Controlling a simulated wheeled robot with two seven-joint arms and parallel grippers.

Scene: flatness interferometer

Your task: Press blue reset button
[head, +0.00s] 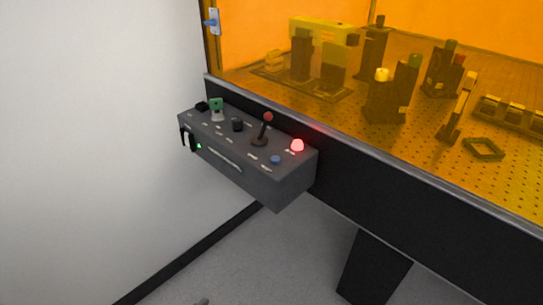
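The blue reset button (275,160) is a small round button on the top face of a dark grey control box (245,175). It sits near the box's right front corner, in front of a glowing red light (297,145). Nothing covers the button. Neither of my grippers can be made out in the head view. A small grey piece (202,301) shows at the bottom edge, too little to identify.
The box also carries a red-tipped lever (266,129), a black knob (237,124) and a green-topped switch (217,108). It is fixed to a black table edge (400,175) below an orange transparent enclosure. A white wall (90,130) stands left; floor lies below.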

